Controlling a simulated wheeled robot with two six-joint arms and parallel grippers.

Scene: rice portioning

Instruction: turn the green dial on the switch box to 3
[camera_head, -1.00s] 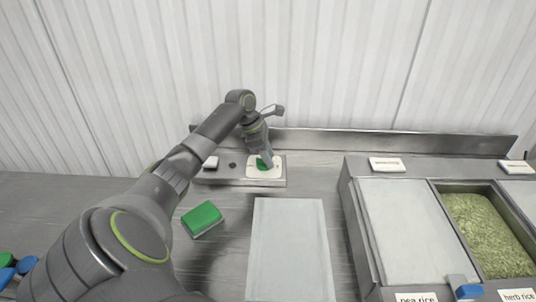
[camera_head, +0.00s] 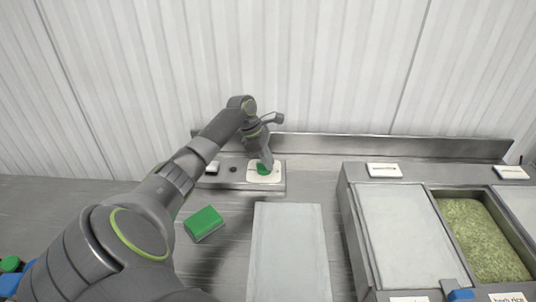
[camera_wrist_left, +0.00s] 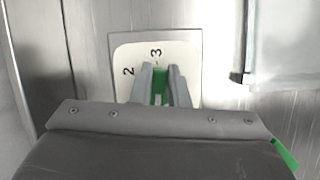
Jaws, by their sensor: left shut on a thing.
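The switch box (camera_head: 221,181) is a low grey box at the back of the counter, with a white dial plate (camera_head: 279,176) on top. The green dial (camera_head: 262,170) sits on that plate, partly hidden by my left gripper (camera_head: 264,164). In the left wrist view, the green dial (camera_wrist_left: 160,84) is between the two fingers of my left gripper (camera_wrist_left: 162,82), which is shut on it. The black figures 3 and 2 show on the plate (camera_wrist_left: 188,50); the dial lines up roughly with the 3. The other plate marks are hidden. My right gripper is not in view.
A green block (camera_head: 203,223) lies in front of the switch box. A pale flat board (camera_head: 288,250) lies to its right. Rice bins with a lid (camera_head: 402,235) and green rice (camera_head: 478,240) stand at the right. A metal ledge (camera_head: 400,147) runs behind.

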